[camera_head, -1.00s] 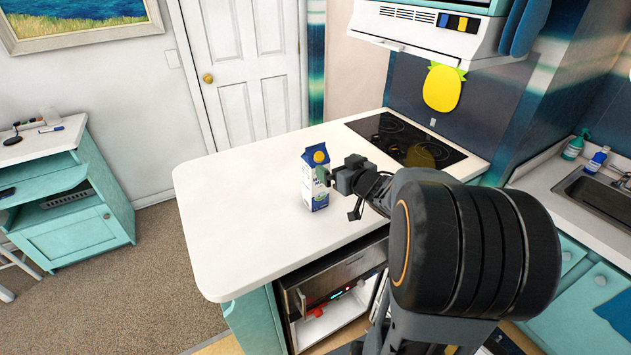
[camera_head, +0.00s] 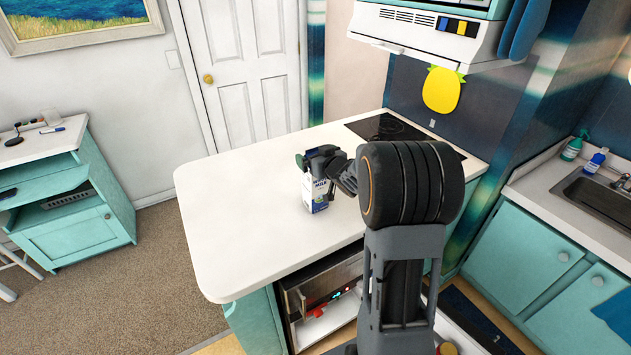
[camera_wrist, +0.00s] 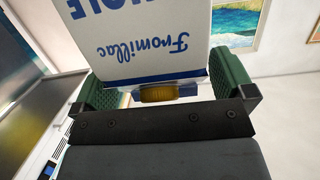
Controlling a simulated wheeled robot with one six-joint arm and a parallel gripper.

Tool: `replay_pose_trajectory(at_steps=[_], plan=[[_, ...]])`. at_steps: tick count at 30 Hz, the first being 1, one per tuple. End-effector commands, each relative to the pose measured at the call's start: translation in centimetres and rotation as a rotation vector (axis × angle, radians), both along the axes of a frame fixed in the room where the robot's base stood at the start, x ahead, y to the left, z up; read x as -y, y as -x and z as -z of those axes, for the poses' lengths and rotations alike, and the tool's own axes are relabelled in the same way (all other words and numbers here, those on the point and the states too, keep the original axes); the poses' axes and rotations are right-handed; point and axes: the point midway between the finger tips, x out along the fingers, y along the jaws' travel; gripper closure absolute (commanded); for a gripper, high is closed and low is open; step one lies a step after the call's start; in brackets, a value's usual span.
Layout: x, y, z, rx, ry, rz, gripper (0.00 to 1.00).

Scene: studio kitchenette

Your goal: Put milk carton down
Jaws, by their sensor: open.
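The white and blue milk carton (camera_head: 316,196) stands upright on the white countertop (camera_head: 235,215), near the counter's middle. My gripper (camera_head: 318,160) is at the carton's top and hides that part in the head view. In the wrist view, the carton (camera_wrist: 150,40) appears upside down, with its yellow cap (camera_wrist: 157,94) towards my palm. My gripper (camera_wrist: 165,92) is open, with a green-padded finger on each side of the carton's top. I cannot tell whether either pad touches it.
A black cooktop (camera_head: 385,127) lies behind and to the right of the carton. Below the counter, an appliance (camera_head: 325,285) stands open. A sink (camera_head: 600,195) is at the right. The counter's left part is bare.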

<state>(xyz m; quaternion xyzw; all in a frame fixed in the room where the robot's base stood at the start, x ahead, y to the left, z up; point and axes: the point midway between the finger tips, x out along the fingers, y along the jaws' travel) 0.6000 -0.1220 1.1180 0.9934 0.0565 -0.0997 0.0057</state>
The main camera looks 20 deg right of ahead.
Motion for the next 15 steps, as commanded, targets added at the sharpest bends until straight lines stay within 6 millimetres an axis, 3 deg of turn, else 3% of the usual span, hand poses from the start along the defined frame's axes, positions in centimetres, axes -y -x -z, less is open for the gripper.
replay_pose_trajectory(at_steps=[9,15], plan=[[-0.05,-0.36,0.12,0.0,0.0,0.0,0.01],[-0.04,-0.35,0.12,0.0,0.0,0.0,0.2]])
